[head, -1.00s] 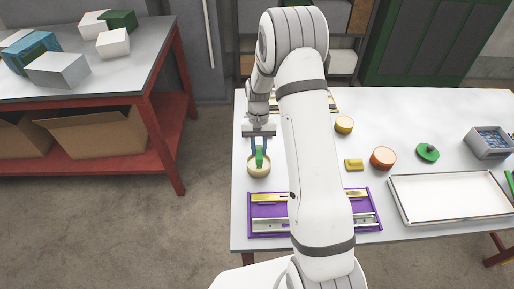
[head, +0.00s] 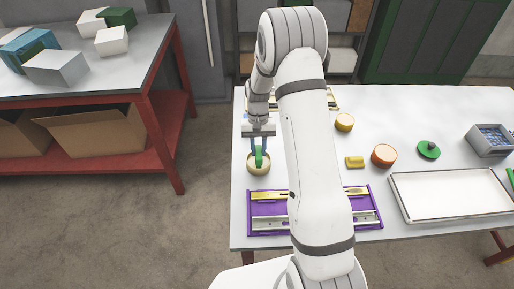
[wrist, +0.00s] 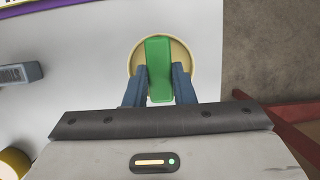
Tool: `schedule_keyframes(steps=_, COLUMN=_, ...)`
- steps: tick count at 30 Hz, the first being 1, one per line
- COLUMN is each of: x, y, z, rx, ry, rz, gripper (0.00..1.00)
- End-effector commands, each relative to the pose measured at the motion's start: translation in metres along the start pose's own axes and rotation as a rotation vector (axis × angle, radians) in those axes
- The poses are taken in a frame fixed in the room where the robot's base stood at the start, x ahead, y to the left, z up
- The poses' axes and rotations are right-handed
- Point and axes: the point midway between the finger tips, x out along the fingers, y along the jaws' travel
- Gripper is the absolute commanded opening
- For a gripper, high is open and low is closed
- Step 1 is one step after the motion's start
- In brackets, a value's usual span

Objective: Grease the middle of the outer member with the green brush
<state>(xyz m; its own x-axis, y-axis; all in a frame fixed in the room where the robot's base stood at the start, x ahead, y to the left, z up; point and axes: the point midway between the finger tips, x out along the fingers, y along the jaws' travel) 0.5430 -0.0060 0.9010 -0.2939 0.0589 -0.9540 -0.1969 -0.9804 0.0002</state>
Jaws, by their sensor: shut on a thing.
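The green brush (head: 259,158) is held in my gripper (head: 259,148) over a round cream pot (head: 252,171) near the left edge of the table. In the wrist view, the fingers of my gripper (wrist: 159,84) are shut on either side of the green brush (wrist: 159,60), and the pot (wrist: 134,62) shows around it. The brush's lower end is hidden, so I cannot tell how deep it sits. A purple tray (head: 251,223) nearer the front holds long metal slide members (head: 265,195); my arm hides its middle. I cannot tell which is the outer member.
A white tray (head: 394,198), an orange pot (head: 383,155), a yellow block (head: 355,162), a yellow pot (head: 344,122), a green lid-like disc (head: 428,150) and a grey bin (head: 488,142) stand to the right. A red-framed bench (head: 165,125) is left across a floor gap.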

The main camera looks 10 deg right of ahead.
Motion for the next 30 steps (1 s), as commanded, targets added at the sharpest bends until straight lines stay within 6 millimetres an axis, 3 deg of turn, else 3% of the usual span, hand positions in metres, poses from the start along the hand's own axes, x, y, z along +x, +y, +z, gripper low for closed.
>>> schedule_keyframes(steps=30, x=0.0066, y=-0.0009, z=-0.0016, rx=-0.002, ry=-0.001, rz=0.001, gripper=0.00)
